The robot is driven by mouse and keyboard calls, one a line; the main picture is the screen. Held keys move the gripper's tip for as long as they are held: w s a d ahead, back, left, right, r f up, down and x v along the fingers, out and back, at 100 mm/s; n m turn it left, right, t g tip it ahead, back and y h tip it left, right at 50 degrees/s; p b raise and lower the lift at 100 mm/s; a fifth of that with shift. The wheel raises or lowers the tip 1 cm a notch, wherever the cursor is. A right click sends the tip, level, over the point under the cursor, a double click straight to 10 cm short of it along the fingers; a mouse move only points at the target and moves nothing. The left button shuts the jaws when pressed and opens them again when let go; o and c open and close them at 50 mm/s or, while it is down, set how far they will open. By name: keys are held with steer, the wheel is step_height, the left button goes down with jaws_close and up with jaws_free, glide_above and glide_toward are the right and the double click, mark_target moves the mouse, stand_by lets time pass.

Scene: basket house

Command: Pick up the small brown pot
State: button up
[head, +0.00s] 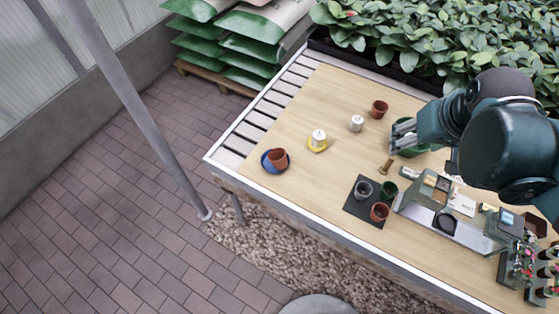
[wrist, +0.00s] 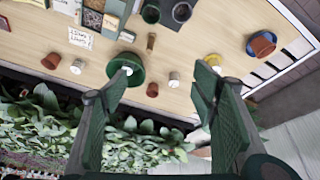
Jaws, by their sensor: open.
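Several brown pots are in view, and I cannot tell which one the task means. One small brown pot (head: 379,108) stands alone on the table near the planter; in the wrist view this pot (wrist: 152,89) shows between my fingers, at a distance. A brown pot (head: 278,157) sits tilted on a blue saucer (head: 267,167) at the table's left end; it also shows in the wrist view (wrist: 263,46). Another reddish-brown pot (head: 379,212) stands on a dark mat. My gripper (head: 402,135) is open and empty, over the table near a green dish; its fingers show in the wrist view (wrist: 165,78).
The dark mat (head: 354,207) holds grey and green pots. A tray of boxes (head: 440,215) is at right. Leafy plants (head: 430,40) border the far edge.

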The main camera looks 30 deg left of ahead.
steer(key=w+a+f+n+g, duration=0.1)
steer(key=w+a+f+n, duration=0.2)
steer(key=a, duration=0.7)
steer(key=n+g+h, duration=0.1)
steer(key=n+g, duration=0.2)
steer(key=n, duration=0.3)
glide_above(279, 157)
steer(key=s+d, duration=0.2)
step_height(279, 157, down, 18)
steer(key=shift+a+f, duration=0.4)
steer(key=shift+f, duration=0.05)
steer(key=shift+f+b, duration=0.3)
steer(key=shift+f, duration=0.95)
steer(key=shift+f, duration=0.1)
steer(key=shift+s+f+b, duration=0.1)
steer(key=shift+f+b, duration=0.45)
steer(key=shift+f, duration=1.95)
